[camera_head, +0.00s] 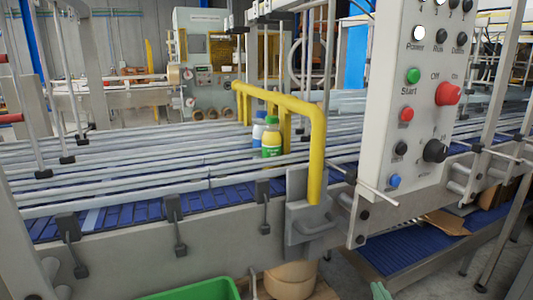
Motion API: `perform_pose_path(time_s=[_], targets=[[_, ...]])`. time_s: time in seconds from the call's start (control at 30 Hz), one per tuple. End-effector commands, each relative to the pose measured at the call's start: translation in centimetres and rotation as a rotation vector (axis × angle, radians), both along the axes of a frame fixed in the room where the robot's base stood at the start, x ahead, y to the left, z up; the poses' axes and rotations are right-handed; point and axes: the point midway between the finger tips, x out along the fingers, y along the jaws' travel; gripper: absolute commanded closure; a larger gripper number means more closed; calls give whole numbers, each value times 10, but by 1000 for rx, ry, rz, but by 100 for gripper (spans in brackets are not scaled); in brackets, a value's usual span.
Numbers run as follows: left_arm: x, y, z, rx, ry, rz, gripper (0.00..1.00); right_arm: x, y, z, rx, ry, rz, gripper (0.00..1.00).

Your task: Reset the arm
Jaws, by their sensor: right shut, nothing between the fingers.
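Only a small pale green, ridged piece shows at the bottom edge, right of centre. I take it for the tip of my right gripper (380,291); it is shut and empty, and the rest of it is cut off by the frame. It is below the conveyor frame, apart from the bottles. My left gripper is not in view.
The railed conveyor (120,209) crosses the view. A yellow bent bar (317,140) stands before the bottles. A control panel (415,110) with buttons rises at right. A green bin (195,290) and a tan cylinder (290,281) are below. A lower blue belt (410,250) runs at right.

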Motion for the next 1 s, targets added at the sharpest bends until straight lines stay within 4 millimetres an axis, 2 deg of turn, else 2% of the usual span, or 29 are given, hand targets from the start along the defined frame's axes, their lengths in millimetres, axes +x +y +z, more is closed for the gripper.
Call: perform_pose_path(time_s=[0.03,0.17,0.2,0.27,0.3,0.4,0.5,0.6,0.7,0.8,1.0], targets=[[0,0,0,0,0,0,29,-15,4,-35,-7,64,18,100],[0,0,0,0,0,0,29,-56,13,-108,-19,196,62,100],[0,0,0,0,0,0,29,-71,16,-130,-22,238,76,100],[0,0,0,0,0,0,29,-96,20,-160,-25,298,95,100],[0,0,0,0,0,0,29,-114,22,-180,-24,338,107,100],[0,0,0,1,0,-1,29,-159,28,-222,-23,433,137,100],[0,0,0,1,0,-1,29,-202,32,-253,-20,511,161,100],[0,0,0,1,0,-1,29,-234,35,-272,-15,566,178,100],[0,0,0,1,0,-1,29,-253,37,-283,-13,598,188,100],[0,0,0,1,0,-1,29,-261,37,-287,-11,612,192,100],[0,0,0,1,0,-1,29,-261,37,-287,-11,612,192,100]])
